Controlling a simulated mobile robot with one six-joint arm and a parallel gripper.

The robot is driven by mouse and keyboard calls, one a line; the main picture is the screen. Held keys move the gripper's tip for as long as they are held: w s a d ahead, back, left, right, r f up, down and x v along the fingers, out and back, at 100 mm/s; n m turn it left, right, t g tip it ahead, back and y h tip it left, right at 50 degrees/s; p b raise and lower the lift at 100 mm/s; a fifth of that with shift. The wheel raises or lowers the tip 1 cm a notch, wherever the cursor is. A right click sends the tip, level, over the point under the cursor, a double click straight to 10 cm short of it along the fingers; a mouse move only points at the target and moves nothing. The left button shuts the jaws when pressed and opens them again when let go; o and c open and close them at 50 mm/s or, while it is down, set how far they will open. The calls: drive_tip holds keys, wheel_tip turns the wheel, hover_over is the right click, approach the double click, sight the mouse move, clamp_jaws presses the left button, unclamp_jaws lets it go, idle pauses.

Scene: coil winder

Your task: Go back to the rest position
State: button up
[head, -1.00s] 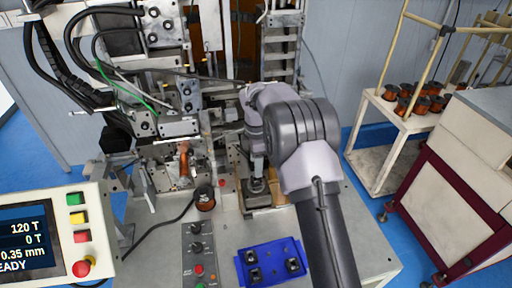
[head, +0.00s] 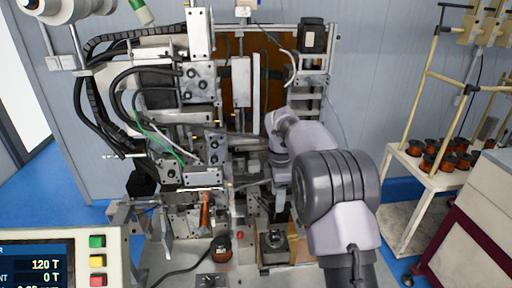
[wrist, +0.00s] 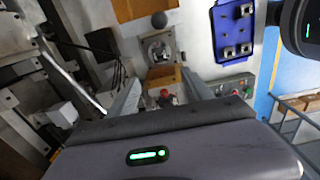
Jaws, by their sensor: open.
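My gripper (head: 281,205) hangs at the end of my bent arm, above the metal fixture (head: 273,240) on the machine's table in the head view.
The coil winder (head: 185,120) stands close on the left, with cables and an orange-handled piece (head: 205,210). A control panel (head: 60,265) is lower left; a spool cart (head: 425,165) stands right.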

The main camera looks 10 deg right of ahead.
drive_tip(key=s+a+r+m+t+y+b, duration=0.1)
drive_tip(key=s+m+t+b, duration=0.1)
drive_tip(key=s+m+b, duration=0.45)
drive_tip(key=s+a+r+m+t+b, duration=0.1)
drive_tip(key=s+m+b, duration=0.3)
drive_tip(key=s+b, duration=0.45)
drive_tip(key=s+a+f+m+t+b, duration=0.1)
drive_tip(key=s+f+m+b, duration=0.2)
drive_tip(key=s+f+m, duration=0.3)
drive_tip(key=s+f+m+t+y+b, duration=0.1)
drive_tip(key=s+f+m+b, duration=0.3)
drive_tip(key=s, duration=1.1)
wheel_tip(320, 180, down, 2)
drive_tip(key=shift+a+f+m+t+b, duration=0.3)
drive_tip(key=shift+a+m+t, duration=0.1)
drive_tip(key=shift+m, duration=0.45)
drive_tip(key=shift+s, duration=0.1)
